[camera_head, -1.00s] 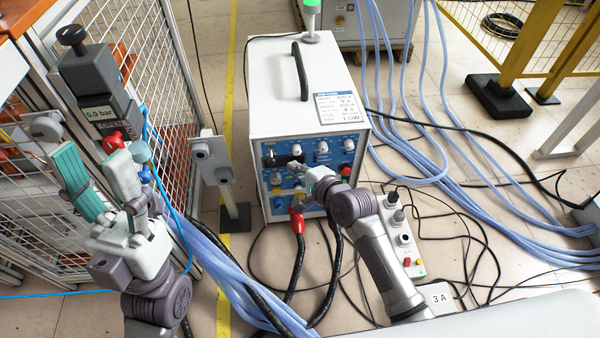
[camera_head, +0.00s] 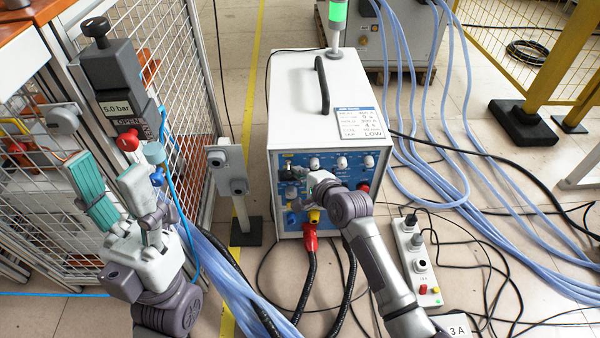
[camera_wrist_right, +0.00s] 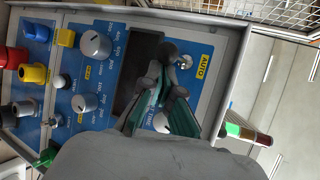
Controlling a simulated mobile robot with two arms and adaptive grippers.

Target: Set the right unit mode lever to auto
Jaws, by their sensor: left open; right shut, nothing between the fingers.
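The white heater unit (camera_head: 310,95) with a blue control panel (camera_head: 350,175) stands in the middle of the head view. My right gripper (camera_head: 288,174) is in front of the panel's left part and hides some of it. In the right wrist view my right gripper (camera_wrist_right: 168,68) is shut and empty. My left gripper (camera_head: 105,180) is open and empty at the left, away from the unit.
A grey valve block (camera_head: 115,75) and a mesh fence (camera_head: 175,70) stand at the left. A grey bracket post (camera_head: 230,180) is left of the unit. A power strip (camera_head: 415,255) and blue hoses (camera_head: 430,150) lie at the right.

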